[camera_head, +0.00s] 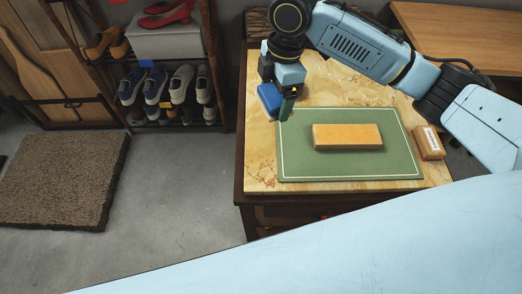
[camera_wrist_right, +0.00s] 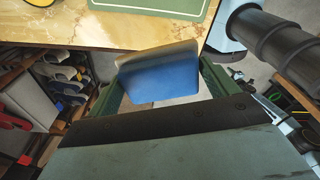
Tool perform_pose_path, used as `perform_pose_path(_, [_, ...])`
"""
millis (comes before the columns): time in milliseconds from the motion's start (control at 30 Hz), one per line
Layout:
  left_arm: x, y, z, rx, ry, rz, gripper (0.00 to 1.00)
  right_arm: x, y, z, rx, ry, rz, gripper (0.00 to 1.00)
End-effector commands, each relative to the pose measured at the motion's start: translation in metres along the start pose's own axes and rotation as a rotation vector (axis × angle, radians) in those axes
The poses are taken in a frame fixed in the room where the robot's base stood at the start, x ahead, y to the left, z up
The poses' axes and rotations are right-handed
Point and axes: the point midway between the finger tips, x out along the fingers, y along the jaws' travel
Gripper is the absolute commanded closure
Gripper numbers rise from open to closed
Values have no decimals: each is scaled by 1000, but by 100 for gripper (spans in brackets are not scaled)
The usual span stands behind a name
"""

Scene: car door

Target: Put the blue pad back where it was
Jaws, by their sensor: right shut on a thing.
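The blue pad (camera_head: 270,97) is held at the left part of the table, beside the far left corner of the green mat (camera_head: 400,165). My right gripper (camera_head: 284,103) is shut on it. In the right wrist view the blue pad (camera_wrist_right: 162,82) sits between the two green fingers, its blue face toward the camera and a tan layer along its far edge. Whether the pad touches the table is hard to tell. My left gripper is not in view.
An orange-tan block (camera_head: 347,137) lies on the mat. A brown block with a white label (camera_head: 429,143) sits at the mat's right edge. A shoe rack (camera_head: 150,120) stands to the left.

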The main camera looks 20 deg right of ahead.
Motion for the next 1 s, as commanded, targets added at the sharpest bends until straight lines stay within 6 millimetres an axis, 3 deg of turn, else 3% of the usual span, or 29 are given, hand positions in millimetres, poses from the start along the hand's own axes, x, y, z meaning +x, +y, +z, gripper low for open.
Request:
perform_pose_path(300, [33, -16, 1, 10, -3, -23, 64, 51, 11, -12, -696, -2, -84, 32])
perform_pose_path(500, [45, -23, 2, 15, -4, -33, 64, 72, 15, -16, -1036, -3, -126, 32])
perform_pose_path(733, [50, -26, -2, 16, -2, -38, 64, 86, 16, -18, -1201, -4, -146, 32])
perform_pose_path(1000, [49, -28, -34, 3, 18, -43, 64, 130, 16, -13, -1213, -4, -147, 32])
